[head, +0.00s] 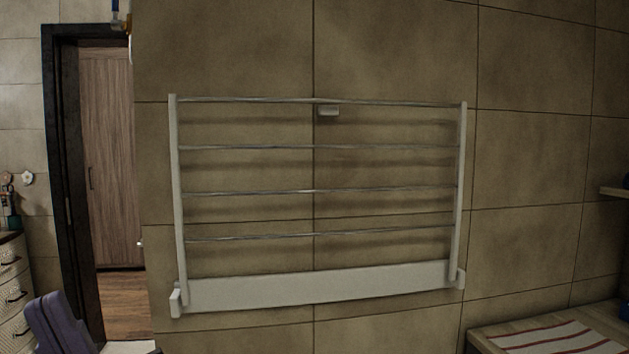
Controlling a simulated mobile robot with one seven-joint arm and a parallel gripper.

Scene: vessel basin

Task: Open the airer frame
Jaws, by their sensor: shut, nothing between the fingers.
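The airer frame (178,190) is on the tiled wall in the middle of the head view. It has two pale side arms and several thin metal rods between them. It stands upright, close to the wall, with its lower ends at a white wall board (320,286) with end brackets. A small pale block (328,111) sits on the wall just below the top rod, near its middle. I cannot tell whether the rod touches it or how wide the gap to the wall is. My gripper is not in view.
A dark-framed doorway (62,150) with a wooden door (108,150) beyond is at the left. A drawer unit (10,275) stands at the far left edge. A ledge with a red-striped cloth (560,338) is at the lower right. The wall before the airer looks unobstructed.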

